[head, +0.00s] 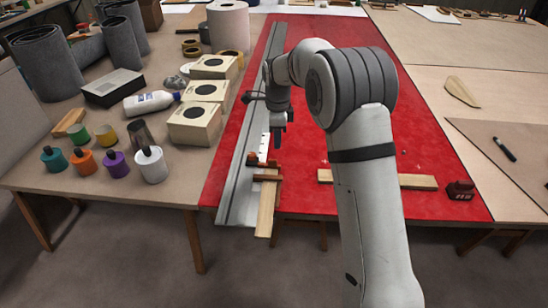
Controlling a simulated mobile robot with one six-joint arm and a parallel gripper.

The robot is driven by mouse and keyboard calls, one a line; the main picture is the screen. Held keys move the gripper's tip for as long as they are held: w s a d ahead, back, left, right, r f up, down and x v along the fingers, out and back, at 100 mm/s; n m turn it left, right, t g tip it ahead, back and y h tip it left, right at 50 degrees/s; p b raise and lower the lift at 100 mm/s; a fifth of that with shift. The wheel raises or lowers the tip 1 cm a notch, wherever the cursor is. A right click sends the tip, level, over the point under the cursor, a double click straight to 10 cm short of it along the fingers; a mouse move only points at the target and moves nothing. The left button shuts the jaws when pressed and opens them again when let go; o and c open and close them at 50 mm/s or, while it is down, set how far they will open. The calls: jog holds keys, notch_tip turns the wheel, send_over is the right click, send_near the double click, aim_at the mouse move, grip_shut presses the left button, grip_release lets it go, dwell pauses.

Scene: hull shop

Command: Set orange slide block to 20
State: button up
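A small orange-brown block (266,161) sits at the near part of the long grey metal rail (233,180), which runs along the left side of the red surface. It is probably the orange slide block. A short white strip (263,148), perhaps the scale, lies just beyond it; its marks are too small to read. My gripper (279,140) points down just beyond and slightly right of the block, seemingly above it and apart. Its dark fingers overlap from here, so their opening is not clear.
A wooden strip (266,212) lies under a brown crosspiece (268,178) and overhangs the front edge.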

aim_at(273, 160)
jog(key=f, duration=0.1)
jog(key=w+a+f, duration=0.1)
jog(key=f+m, duration=0.1)
jog(key=shift+w+a, duration=0.15)
jog(key=shift+a, duration=0.1)
notch_tip(273, 160, down, 7)
jog(key=shift+c, duration=0.2)
grip_shut()
dwell(0.4)
